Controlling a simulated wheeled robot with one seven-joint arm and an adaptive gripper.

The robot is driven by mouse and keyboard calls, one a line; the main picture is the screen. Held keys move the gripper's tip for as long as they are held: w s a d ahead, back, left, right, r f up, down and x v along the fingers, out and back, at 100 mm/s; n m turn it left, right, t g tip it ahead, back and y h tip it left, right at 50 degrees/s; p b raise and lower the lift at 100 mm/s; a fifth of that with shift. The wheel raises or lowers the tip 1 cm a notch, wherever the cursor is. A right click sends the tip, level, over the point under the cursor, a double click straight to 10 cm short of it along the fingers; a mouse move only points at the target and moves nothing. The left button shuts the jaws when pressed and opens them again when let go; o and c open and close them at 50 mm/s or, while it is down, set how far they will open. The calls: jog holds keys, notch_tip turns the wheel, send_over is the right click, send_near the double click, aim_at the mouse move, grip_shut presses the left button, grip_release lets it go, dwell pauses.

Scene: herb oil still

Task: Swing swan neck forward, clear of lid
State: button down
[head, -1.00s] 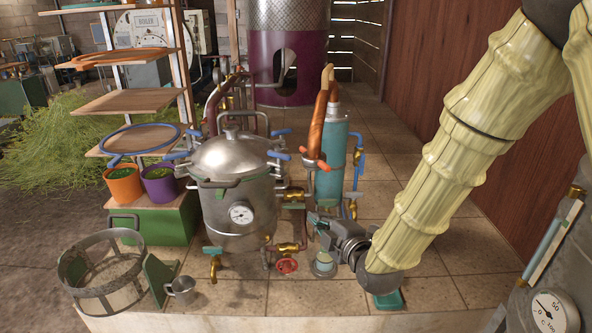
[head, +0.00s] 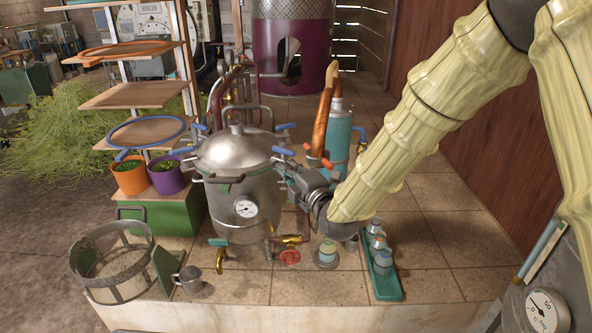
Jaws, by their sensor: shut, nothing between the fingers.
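The steel still pot (head: 230,210) stands in the middle of the head view, with its domed lid (head: 235,152) on top. A copper-brown curved pipe, which looks like the swan neck (head: 322,125), rises right of the lid in front of the teal cylinder (head: 340,135). Its lower end has a red-orange handle (head: 319,158). In the picture it stands beside the lid, not over it. My gripper (head: 284,170) is shut and empty, at the pot's right side just below the lid clamps. Its fingertips are small and partly lost among the fittings; contact is unclear.
Blue-handled clamps (head: 283,151) ring the lid. Dark red pipes (head: 217,95) stand behind the pot. A green tray (head: 384,285) of jars, a jar (head: 327,253) under the arm, a mesh basket (head: 112,265) and a metal mug (head: 188,280) are in front. The floor right of the tray is clear.

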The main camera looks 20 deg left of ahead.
jog(key=w+d+p, duration=0.2)
jog(key=w+p, duration=0.1)
jog(key=shift+w, duration=0.1)
dwell(0.3)
jog(key=shift+d, duration=0.2)
